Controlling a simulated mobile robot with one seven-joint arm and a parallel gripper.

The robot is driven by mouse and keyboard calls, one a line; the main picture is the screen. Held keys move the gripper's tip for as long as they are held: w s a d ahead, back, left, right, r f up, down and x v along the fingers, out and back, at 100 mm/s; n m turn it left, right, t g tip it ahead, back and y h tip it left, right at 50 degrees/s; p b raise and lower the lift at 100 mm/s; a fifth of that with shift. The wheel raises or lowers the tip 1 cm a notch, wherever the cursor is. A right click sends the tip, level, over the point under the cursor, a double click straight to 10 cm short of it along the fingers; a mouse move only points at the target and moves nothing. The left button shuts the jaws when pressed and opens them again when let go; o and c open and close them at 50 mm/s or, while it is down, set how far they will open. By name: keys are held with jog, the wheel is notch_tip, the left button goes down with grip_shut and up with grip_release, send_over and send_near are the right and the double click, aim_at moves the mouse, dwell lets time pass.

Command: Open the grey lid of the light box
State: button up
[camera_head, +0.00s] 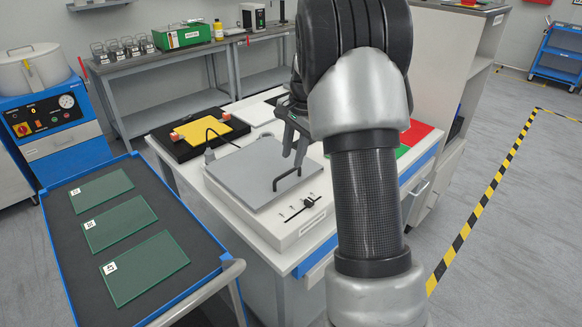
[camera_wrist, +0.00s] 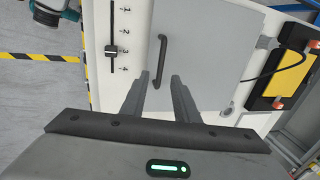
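The light box (camera_head: 310,229) is a white box on the bench in the middle of the head view. Its flat grey lid (camera_head: 245,170) lies down on top. A black bar handle (camera_head: 287,179) is fixed near the lid's front right edge; it also shows in the wrist view (camera_wrist: 160,48). My gripper (camera_head: 292,152) is over the lid, just above and behind the handle in the head view. My arm hides part of the box's right side.
A black slider (camera_head: 300,209) sits on the box front. A black tray with a yellow plate (camera_head: 202,131) stands behind left, with a cable nearby. A blue trolley (camera_head: 62,240) with three glass plates stands at left. Red (camera_head: 415,132) and green areas lie right of my arm.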

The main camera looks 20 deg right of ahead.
aim_at(290, 171)
jog(key=shift+w+a+f, duration=0.1)
jog(key=shift+w+f, duration=0.1)
jog(key=shift+f, duration=0.9)
jog(key=shift+w+a+f, duration=0.1)
jog(key=shift+w+f, duration=0.1)
jog(key=shift+f, duration=0.9)
jog(key=shift+c, duration=0.3)
grip_shut()
